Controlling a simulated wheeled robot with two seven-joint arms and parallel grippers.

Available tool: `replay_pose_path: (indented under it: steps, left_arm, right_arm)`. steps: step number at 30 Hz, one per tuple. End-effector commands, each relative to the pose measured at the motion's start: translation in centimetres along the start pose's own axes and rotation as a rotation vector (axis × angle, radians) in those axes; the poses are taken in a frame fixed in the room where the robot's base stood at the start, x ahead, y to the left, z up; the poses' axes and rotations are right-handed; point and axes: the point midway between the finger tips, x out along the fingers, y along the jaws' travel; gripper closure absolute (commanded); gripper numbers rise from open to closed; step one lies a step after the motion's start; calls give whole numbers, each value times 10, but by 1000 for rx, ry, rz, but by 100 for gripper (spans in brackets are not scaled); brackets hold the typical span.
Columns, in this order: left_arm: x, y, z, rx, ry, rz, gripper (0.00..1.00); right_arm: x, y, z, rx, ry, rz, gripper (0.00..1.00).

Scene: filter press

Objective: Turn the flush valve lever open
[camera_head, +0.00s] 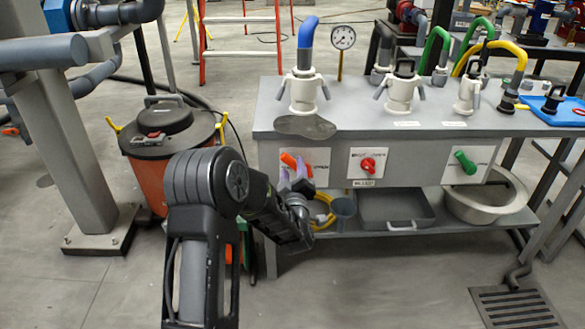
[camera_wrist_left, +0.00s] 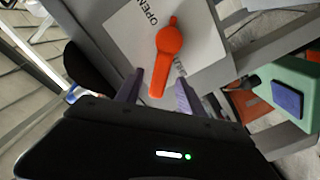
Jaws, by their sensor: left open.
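An orange lever (camera_head: 290,160) sits on a white plate (camera_head: 320,157) at the left of the grey bench front. In the left wrist view the orange lever (camera_wrist_left: 168,50) stands out from its plate, which is marked OPEN (camera_wrist_left: 150,14). My left gripper (camera_head: 295,180) is open just in front of it. In the left wrist view its two purple-grey fingers (camera_wrist_left: 158,85) are on either side of the lever's free end, with no clear contact. My right gripper is not in view.
The bench top (camera_head: 350,115) carries several hose fittings and a gauge (camera_head: 343,38). Below are a grey tray (camera_head: 395,208) and a round basin (camera_head: 485,200). An orange drum vacuum (camera_head: 150,180) stands left of the bench. A floor drain (camera_head: 515,306) lies at front right.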

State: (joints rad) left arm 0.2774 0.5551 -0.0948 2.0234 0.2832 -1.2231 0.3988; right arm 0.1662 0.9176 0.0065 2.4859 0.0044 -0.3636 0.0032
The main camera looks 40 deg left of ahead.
Motion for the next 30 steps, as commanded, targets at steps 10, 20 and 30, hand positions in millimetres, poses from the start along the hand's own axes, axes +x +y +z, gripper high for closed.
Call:
replay_pose_path:
  steps: [10, 20, 30]
  left_arm:
    - [26, -1, 0, 0, 0, -1, 55]
    - [25, 0, 0, 0, -1, -1, 68]
    - [25, -1, 0, 0, -1, -1, 95]
  right_arm:
    - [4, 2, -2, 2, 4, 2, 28]
    - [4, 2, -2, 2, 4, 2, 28]
    - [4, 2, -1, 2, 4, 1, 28]
